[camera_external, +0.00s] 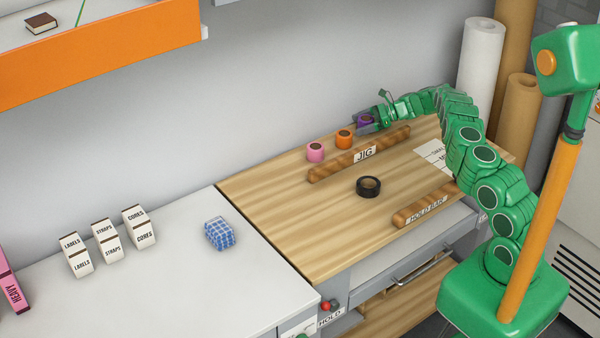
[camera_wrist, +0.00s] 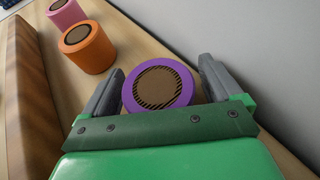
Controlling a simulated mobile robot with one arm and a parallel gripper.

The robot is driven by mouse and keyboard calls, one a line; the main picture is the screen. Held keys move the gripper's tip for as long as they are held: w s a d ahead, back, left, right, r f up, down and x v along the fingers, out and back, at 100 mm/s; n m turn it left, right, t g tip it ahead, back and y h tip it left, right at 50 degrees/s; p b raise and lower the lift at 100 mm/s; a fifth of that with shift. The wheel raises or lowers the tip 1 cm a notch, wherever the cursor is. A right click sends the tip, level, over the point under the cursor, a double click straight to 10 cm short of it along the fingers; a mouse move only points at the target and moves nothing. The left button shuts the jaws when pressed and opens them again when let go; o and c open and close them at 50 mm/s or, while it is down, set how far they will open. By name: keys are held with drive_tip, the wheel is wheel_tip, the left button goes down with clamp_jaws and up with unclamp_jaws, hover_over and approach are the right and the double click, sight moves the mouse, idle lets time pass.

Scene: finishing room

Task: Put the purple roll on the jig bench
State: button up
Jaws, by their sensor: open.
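The purple roll (camera_external: 364,119) stands at the back of the wooden bench top (camera_external: 310,210), behind the bar labelled JIG (camera_external: 330,168). In the wrist view the purple roll (camera_wrist: 158,86) shows its brown centre and lies between the two grey fingers. My gripper (camera_external: 368,125) is open around it in the external view. In the wrist view my gripper (camera_wrist: 162,72) has a finger on each side of the roll. I cannot tell whether either finger touches it. Part of the roll is hidden by my gripper in both views.
An orange roll (camera_external: 344,139) and a pink roll (camera_external: 315,152) stand left of the purple one. A black roll (camera_external: 369,187) lies between the JIG bar and the HOLD BAR (camera_external: 430,207). The wall is close behind; the bench's front left is clear.

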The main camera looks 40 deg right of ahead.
drive_tip(key=shift+r, duration=0.15)
drive_tip(key=v, duration=1.2)
